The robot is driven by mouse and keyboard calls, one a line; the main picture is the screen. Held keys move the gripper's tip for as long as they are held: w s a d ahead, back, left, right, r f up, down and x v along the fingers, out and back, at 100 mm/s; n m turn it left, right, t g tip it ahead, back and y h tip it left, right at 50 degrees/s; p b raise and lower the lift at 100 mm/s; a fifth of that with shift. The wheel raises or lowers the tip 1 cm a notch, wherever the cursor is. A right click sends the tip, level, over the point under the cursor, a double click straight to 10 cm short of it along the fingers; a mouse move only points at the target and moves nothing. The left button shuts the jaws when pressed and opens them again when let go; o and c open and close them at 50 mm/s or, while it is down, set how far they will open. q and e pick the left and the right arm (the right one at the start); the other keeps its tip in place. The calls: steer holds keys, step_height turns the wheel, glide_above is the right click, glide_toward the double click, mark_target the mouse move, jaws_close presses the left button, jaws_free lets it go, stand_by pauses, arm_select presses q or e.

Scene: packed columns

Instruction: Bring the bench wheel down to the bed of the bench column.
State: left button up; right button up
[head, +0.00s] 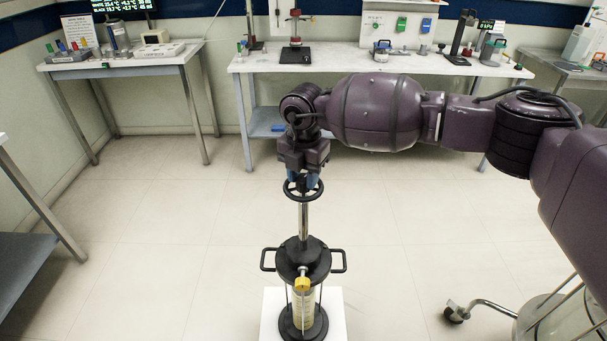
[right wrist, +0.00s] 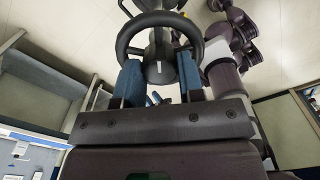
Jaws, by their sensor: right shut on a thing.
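The bench wheel (head: 303,193) is a black handwheel on top of a bright metal rod (head: 303,220). The rod rises from the black cap of the bench column (head: 303,257), which has a side handle on each side and a yellow fitting in front. Through the clear wall a pale yellow packed bed (head: 303,306) shows. My right gripper (head: 303,181) points down at the wheel from above, its blue fingers shut on it. In the right wrist view the wheel (right wrist: 123,42) lies between and beyond the blue fingers (right wrist: 160,84). My left gripper is not in view.
The column stands on a white block (head: 272,312). A long bench (head: 340,57) with lab equipment runs along the back, and a smaller table (head: 135,62) stands at the left. A wheeled stand (head: 480,308) is at the lower right. The floor around the column is clear.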

mark_target(303, 178)
steer(key=shift+r, duration=0.1)
steer(key=o, duration=0.9)
step_height(303, 178, up, 11)
steer(key=shift+f+b, duration=0.15)
steer(key=shift+b, duration=0.4)
